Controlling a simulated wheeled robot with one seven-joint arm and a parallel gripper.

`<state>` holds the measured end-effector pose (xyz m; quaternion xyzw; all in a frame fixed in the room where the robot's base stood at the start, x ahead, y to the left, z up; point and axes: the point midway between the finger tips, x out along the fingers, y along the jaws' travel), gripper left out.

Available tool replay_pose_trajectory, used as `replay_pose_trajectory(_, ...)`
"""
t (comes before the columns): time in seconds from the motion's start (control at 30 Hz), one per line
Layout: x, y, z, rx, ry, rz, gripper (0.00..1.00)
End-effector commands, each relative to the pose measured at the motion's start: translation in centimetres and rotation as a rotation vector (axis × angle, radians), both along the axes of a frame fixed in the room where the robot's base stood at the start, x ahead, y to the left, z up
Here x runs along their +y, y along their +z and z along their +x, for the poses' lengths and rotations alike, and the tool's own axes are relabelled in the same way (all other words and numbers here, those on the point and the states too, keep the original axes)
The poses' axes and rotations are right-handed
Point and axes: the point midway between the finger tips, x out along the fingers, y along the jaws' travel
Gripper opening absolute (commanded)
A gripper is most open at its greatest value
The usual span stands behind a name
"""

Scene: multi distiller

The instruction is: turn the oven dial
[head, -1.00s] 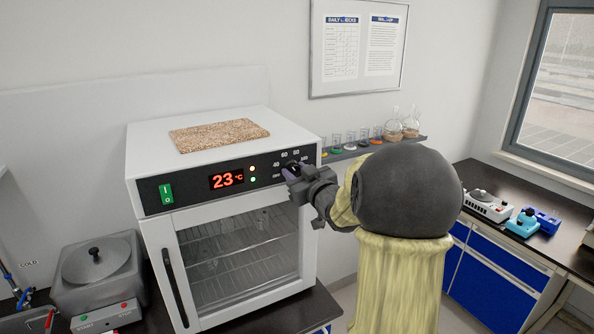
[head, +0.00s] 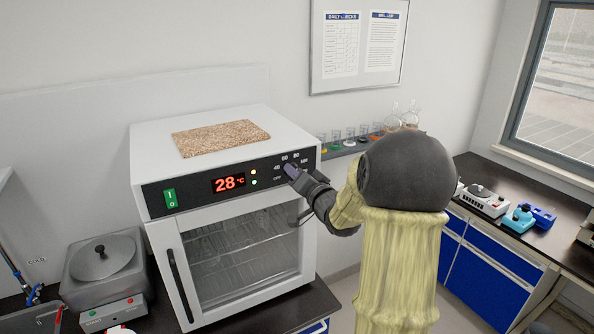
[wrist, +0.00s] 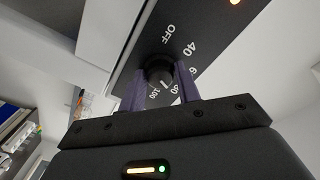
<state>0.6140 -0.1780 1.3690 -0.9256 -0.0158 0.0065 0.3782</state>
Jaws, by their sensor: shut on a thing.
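The white oven (head: 215,150) stands on a dark counter, with a black control panel showing red 28 °C on its display (head: 229,183). In the wrist view the black dial (wrist: 158,72) sits between the two purple fingers of my gripper (wrist: 160,85), which is shut on it. Marks from OFF through 40 to 100 ring the dial; its white line points toward the side of the 80 and 100 marks. In the head view my gripper (head: 291,172) is at the panel's right part and hides the dial.
A cork-like board (head: 221,138) lies on the oven top. The oven's glass door (head: 240,255) is closed, with a handle at its left. A grey lidded bath (head: 103,265) stands at the left. A shelf with glassware (head: 365,140) runs along the wall behind my arm.

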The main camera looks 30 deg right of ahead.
Motion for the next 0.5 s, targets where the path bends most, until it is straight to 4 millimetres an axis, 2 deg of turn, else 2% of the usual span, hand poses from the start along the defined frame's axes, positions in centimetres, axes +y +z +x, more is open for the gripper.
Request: replay_pose_trajectory(0.5, -0.14, 0.46, 0.02, 0.013, -0.002, 0.487, 0.1)
